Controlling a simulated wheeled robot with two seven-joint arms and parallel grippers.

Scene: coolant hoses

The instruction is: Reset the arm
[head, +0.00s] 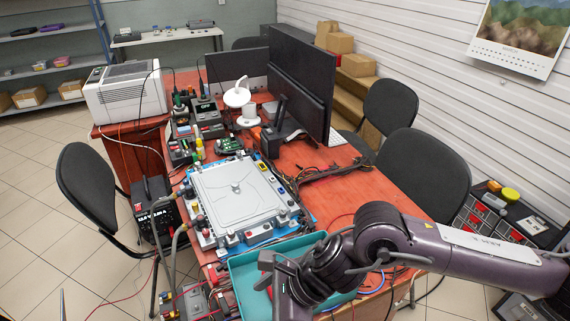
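My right arm (460,248) comes in from the right edge, a purple-grey arm with dark joints. It is bent at a dark elbow joint and reaches left over the teal tray (243,292). Its forearm then drops out of the bottom edge over the tray, so my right gripper is out of the picture. My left arm and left gripper are not visible. A light grey cold plate (238,190) with hose fittings around its edge lies on the red table, behind the tray and apart from my arm.
Grey hoses (176,245) run down from the plate's left side. Cables and a red part (265,271) lie around the tray. Monitors (303,80), a white printer-like box (126,92) and small devices stand at the back. Black chairs (428,168) flank the table.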

